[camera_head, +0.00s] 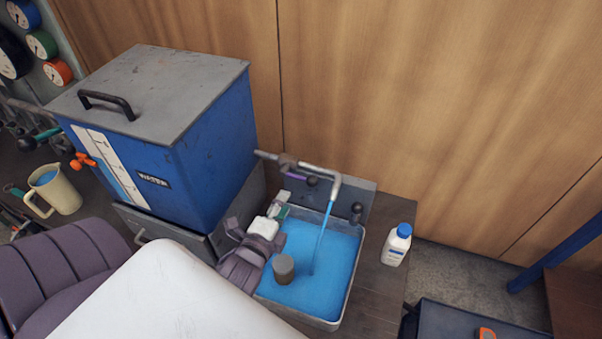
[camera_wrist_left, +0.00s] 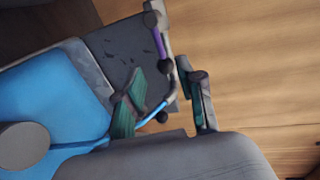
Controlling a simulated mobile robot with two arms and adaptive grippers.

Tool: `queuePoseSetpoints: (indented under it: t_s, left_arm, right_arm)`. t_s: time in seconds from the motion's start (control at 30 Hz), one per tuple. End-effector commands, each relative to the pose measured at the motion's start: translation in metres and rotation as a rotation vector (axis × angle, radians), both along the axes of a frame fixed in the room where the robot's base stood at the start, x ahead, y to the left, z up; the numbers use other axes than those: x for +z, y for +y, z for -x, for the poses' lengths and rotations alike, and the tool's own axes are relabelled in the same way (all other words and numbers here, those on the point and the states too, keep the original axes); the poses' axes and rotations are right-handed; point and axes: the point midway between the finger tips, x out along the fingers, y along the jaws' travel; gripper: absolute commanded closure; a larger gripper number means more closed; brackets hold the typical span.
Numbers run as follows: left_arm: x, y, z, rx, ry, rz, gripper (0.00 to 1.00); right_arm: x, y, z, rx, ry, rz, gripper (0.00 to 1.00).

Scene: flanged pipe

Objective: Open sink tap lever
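The tap spout (camera_head: 334,188) stands at the back of the sink (camera_head: 342,312). A blue stream (camera_head: 321,235) runs from it into the blue water. The tap's purple lever (camera_head: 295,175) lies along the pipe near a dark round knob (camera_head: 312,181). In the wrist view the purple lever (camera_wrist_left: 158,42) with a dark knob at its end shows just beyond my fingertips. My left gripper (camera_head: 282,204) is over the sink's back left corner, its fingers spread with nothing visible between them. Whether a finger touches the lever cannot be told. My right gripper is not in view.
A blue tank (camera_head: 215,150) with a grey lid stands left of the sink. A grey cylinder (camera_head: 284,269) is in the sink. A white bottle (camera_head: 396,245) with a blue cap stands to the right. A beige jug (camera_head: 55,193) is far left. A wooden wall is behind.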

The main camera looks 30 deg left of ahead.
Motion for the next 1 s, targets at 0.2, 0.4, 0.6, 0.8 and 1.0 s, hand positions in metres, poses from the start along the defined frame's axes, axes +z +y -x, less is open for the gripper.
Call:
queuePoseSetpoints:
  t_s: [0.2, 0.4, 0.6, 0.8, 1.0]
  left_arm:
    - [-0.006, 0.011, -0.047, -0.001, -0.005, 0.001, 0.62]
    - [-0.014, 0.020, -0.084, 0.001, -0.005, 0.003, 0.62]
    - [-0.020, 0.026, -0.106, 0.001, -0.003, 0.002, 0.62]
    - [-0.022, 0.027, -0.112, 0.000, -0.003, 0.004, 0.62]
    - [-0.022, 0.027, -0.112, 0.000, -0.003, 0.004, 0.64]
  right_arm:
    - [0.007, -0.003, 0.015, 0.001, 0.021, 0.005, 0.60]
    - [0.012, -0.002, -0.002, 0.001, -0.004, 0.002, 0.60]
    - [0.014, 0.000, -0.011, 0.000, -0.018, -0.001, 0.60]
    - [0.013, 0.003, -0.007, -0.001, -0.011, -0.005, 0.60]
    - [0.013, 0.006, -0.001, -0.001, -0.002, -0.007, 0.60]
